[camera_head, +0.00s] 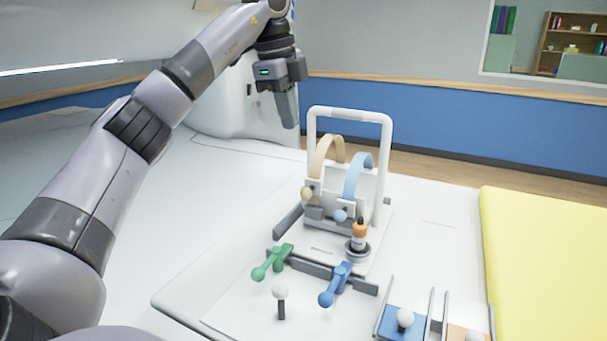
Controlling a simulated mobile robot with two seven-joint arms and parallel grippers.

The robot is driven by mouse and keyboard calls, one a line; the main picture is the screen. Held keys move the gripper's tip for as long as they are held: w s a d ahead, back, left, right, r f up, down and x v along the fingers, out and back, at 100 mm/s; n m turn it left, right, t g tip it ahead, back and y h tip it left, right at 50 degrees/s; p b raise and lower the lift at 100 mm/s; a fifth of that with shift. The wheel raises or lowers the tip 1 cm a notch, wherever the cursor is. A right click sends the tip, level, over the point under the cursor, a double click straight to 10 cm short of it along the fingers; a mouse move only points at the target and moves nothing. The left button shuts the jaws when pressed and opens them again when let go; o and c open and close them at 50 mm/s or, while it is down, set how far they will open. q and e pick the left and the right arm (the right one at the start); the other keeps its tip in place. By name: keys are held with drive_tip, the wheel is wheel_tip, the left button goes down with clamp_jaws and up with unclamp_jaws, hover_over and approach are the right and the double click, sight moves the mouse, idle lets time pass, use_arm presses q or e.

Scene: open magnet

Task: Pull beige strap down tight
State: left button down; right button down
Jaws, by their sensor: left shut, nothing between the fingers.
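The beige strap (320,155) arches up on the left side of a white frame device (345,112) in the head view. A beige ball end (306,193) shows at the strap's lower front. My left gripper (289,118) is shut and empty, pointing down. In the picture it is above and to the left of the beige strap, apart from it. My right gripper does not show.
A blue strap (357,175) arches beside the beige one. A yellow pad (545,250) lies to the right.

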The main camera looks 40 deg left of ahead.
sight(301, 193)
use_arm(q)
drive_tip(key=w+f, duration=0.1)
drive_tip(key=f, duration=0.8)
drive_tip(key=w+f, duration=0.1)
drive_tip(key=f, duration=0.3)
drive_tip(key=shift+w+d+f+b, duration=0.35)
drive_tip(key=shift+d+f, duration=0.05)
wheel_tip(301, 193, down, 4)
drive_tip(key=shift+f+b, duration=0.15)
drive_tip(key=shift+b, duration=0.8)
drive_tip(key=shift+s, duration=0.1)
